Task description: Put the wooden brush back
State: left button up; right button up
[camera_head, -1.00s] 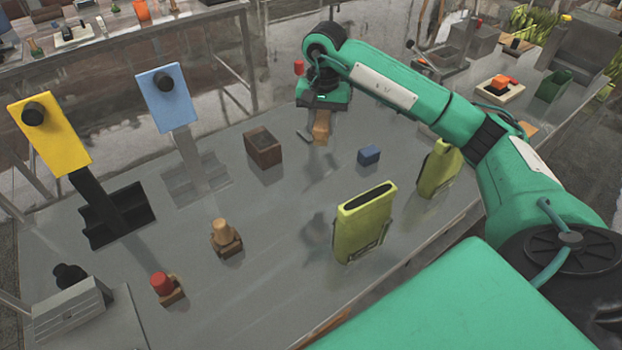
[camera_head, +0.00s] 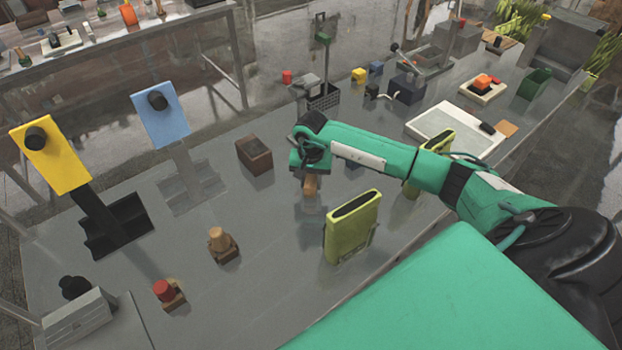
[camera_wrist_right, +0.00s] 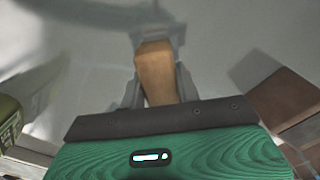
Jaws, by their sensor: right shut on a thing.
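My right gripper (camera_head: 309,190) is shut on the wooden brush, whose tan handle (camera_head: 309,184) shows below the wrist. In the right wrist view the handle (camera_wrist_right: 157,72) is between the two grey fingers. The brush's lower end is hard to make out, and I cannot tell whether it touches the table. A brown wooden box (camera_head: 255,156) with a dark top stands left of the gripper; it also shows at the right of the wrist view (camera_wrist_right: 283,98). My left gripper is not in view.
A yellow-green container (camera_head: 352,228) stands in front of the gripper, and a second (camera_head: 428,160) is partly behind my arm. A tan-topped stand (camera_head: 221,244) and a red-topped one (camera_head: 168,292) are at the left front. Yellow (camera_head: 52,158) and blue (camera_head: 162,113) panels stand at left.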

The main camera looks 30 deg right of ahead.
jog(key=shift+f, duration=0.3)
jog(key=shift+f, duration=0.1)
jog(key=shift+f+b, duration=0.15)
jog(key=shift+b, duration=0.15)
jog(key=o, duration=1)
